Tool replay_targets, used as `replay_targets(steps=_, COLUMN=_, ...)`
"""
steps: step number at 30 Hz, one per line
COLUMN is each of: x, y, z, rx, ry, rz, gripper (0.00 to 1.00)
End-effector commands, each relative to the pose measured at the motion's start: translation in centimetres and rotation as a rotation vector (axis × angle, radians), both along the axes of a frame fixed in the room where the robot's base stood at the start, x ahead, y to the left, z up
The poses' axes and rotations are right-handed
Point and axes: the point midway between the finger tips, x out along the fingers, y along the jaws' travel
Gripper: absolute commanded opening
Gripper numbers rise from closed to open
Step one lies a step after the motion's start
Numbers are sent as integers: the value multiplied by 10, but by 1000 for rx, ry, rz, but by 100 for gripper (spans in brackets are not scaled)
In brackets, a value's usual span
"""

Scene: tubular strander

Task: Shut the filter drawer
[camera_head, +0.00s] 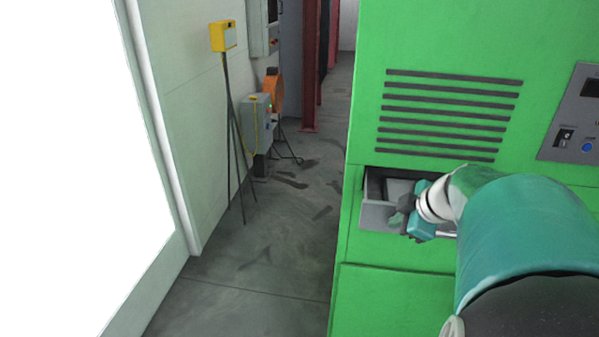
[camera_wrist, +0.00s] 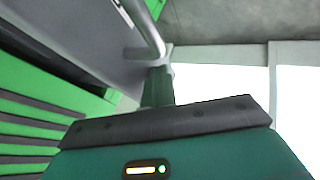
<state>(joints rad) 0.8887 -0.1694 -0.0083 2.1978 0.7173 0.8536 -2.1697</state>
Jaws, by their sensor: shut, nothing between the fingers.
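The filter drawer (camera_head: 375,217) is a grey box standing partly out of the green cabinet, below its vent slots. In the wrist view the drawer's grey front (camera_wrist: 85,35) is at upper left, with a pale bar handle (camera_wrist: 145,28) on it. My gripper (camera_head: 399,214) is at the drawer, covering its right part in the head view. In the wrist view my gripper (camera_wrist: 158,75) is shut and empty, its fingertips close to the end of the handle. I cannot tell whether they touch it.
The green cabinet (camera_head: 440,45) has dark vent slots (camera_head: 450,115) and a control panel (camera_head: 578,125) at right. A yellow box on a stand (camera_head: 223,36) and a grey box (camera_head: 254,120) stand by the left wall. The floor (camera_head: 270,235) between is clear.

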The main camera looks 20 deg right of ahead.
Motion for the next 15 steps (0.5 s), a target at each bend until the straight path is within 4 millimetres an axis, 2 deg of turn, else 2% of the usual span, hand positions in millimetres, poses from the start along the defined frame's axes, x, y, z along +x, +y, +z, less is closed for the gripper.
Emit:
replay_targets(steps=6, x=45, y=-29, z=-1, rx=1, ry=1, rz=2, gripper=0)
replay_targets(steps=15, x=96, y=-65, z=-1, rx=0, ry=0, rz=0, gripper=0)
